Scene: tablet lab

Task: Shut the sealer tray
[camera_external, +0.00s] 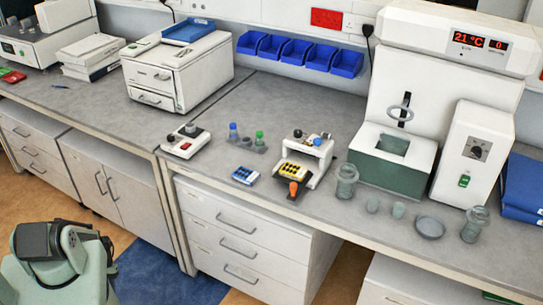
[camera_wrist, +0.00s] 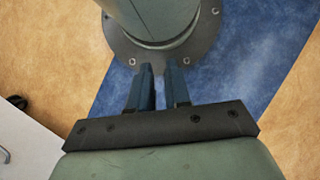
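The sealer appears to be the small white bench device (camera_external: 322,149) near the middle of the bench in the external view. Its dark tray (camera_external: 279,181) sticks out at the front, with a yellow and black blister pack (camera_external: 294,171) on it. An orange handle (camera_external: 293,188) is at the tray's front end. My gripper (camera_wrist: 160,70) shows in the wrist view, with a narrow gap between its two dark fingers and nothing between them. It is over the floor by my base, away from the bench. The gripper itself is not visible in the external view.
A blue blister pack (camera_external: 245,175) and a rack with colored caps (camera_external: 248,143) stand left of the sealer. A glass jar (camera_external: 346,182) is close on its right, beside a larger white machine (camera_external: 393,160). Open floor with a blue mat (camera_external: 165,272) lies before the drawers.

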